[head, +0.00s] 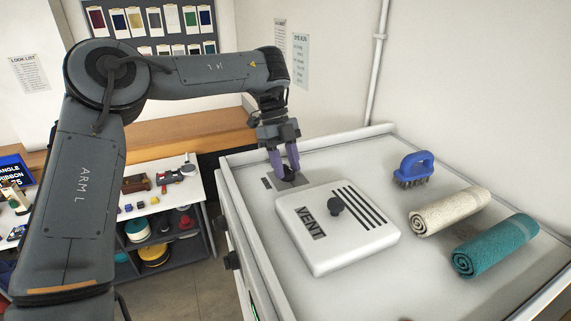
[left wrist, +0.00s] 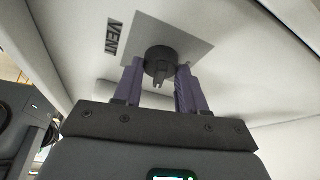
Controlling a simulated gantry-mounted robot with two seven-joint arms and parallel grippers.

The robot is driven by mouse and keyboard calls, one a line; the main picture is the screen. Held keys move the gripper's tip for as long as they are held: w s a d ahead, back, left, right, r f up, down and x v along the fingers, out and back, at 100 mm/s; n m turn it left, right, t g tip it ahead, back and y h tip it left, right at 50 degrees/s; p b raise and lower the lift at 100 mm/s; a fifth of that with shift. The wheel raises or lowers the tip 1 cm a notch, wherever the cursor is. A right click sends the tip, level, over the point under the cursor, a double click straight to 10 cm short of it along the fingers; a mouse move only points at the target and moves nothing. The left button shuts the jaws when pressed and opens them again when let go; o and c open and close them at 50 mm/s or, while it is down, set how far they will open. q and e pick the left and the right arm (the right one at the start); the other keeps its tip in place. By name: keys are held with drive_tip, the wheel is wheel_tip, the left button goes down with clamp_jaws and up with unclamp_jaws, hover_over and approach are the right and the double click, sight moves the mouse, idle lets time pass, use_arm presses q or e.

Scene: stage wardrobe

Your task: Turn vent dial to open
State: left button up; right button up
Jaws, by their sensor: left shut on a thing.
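The vent dial (left wrist: 159,62) is a dark round knob with a small pointer on a grey square plate (left wrist: 190,38). A dark VENT label (left wrist: 113,38) sits beside the plate. In the head view the plate (head: 291,183) lies on the white bench top, behind a raised white panel. My left gripper (head: 285,172) reaches down onto it, and its purple fingers mostly cover the dial there. In the left wrist view the left gripper (left wrist: 158,92) has a finger on each side of the dial and is shut on it. The pointer points toward the gripper. My right gripper is not in view.
The raised white panel (head: 345,245) has its own VENT label, slots and a dark knob (head: 335,205), close to my gripper. A blue brush (head: 414,168), a cream towel roll (head: 449,212) and a teal towel roll (head: 496,245) lie to the right. A pipe (head: 378,60) runs up the wall.

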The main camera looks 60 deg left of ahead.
use_arm(q)
drive_tip(key=shift+w+m+g, duration=0.1)
drive_tip(key=shift+m+g, duration=0.4)
drive_tip(key=shift+m, duration=0.8)
drive_tip(key=o, duration=1)
drive_tip(key=shift+o, duration=0.2)
